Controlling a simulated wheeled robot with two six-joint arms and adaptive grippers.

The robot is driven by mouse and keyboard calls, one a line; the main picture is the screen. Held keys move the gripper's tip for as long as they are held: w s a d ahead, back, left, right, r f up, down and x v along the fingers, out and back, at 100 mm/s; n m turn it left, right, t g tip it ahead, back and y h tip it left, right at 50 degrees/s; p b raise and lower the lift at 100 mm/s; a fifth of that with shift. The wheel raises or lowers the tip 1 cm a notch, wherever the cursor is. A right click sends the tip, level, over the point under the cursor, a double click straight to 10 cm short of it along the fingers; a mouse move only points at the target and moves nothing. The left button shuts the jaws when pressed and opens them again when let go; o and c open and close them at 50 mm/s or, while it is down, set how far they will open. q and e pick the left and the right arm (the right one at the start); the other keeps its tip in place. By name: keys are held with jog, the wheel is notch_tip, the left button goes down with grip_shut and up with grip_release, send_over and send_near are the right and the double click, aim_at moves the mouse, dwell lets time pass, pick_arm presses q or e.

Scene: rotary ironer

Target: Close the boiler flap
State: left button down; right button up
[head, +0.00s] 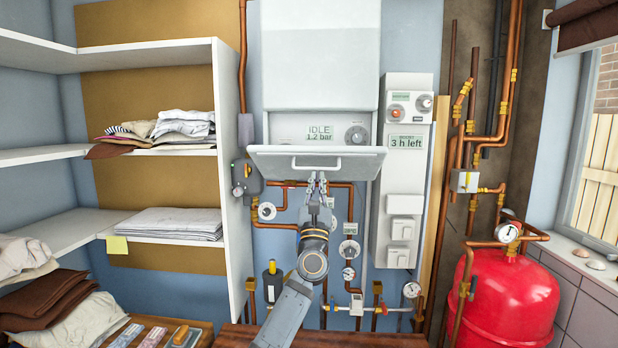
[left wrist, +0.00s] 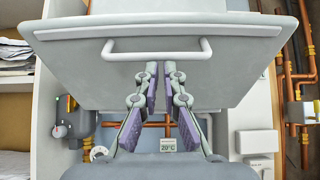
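The white boiler (head: 320,55) hangs on the wall in the middle of the head view. Its flap (head: 350,170) is open, tilted outward below the control panel (head: 290,130), which shows "IDLE 1.2 bar". The flap's bar handle (head: 302,167) faces me. In the left wrist view the flap (left wrist: 240,70) fills the upper part, with its handle (left wrist: 130,56) just ahead of the fingertips. My left gripper (head: 317,182) is at the handle's lower side; in the left wrist view the gripper (left wrist: 159,70) has its fingers apart with nothing between them. Contact with the handle is unclear. My right gripper is out of view.
Shelves with folded laundry (head: 165,222) stand at the left. Copper pipes and gauges run below the boiler. A white control unit (head: 405,165) is just right of the flap. A red tank (head: 505,300) stands at lower right. A wooden surface (head: 240,335) lies at the bottom.

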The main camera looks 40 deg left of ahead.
aim_at(318, 146)
pick_arm(q)
jog(key=shift+y, duration=0.3)
jog(key=r, duration=0.3)
jog(key=w+r, duration=0.1)
jog(key=shift+a+r+p, duration=0.25)
jog(key=shift+a+p, duration=0.1)
jog(key=shift+p, duration=0.05)
jog(key=r, duration=0.5)
jog(key=shift+s+r, duration=0.1)
jog(key=shift+s, duration=0.1)
jog(key=shift+w+r, duration=0.1)
jog(key=shift+r, duration=0.7)
jog(key=shift+w+a+f, duration=0.1)
jog(key=shift+w+a, duration=0.1)
jog(key=shift+w, duration=0.25)
jog(key=shift+w+a+f, duration=0.1)
jog(key=shift+w+a, duration=0.1)
jog(key=shift+w, duration=0.25)
jog(key=shift+s+d+r, duration=0.1)
jog(key=shift+s, duration=0.1)
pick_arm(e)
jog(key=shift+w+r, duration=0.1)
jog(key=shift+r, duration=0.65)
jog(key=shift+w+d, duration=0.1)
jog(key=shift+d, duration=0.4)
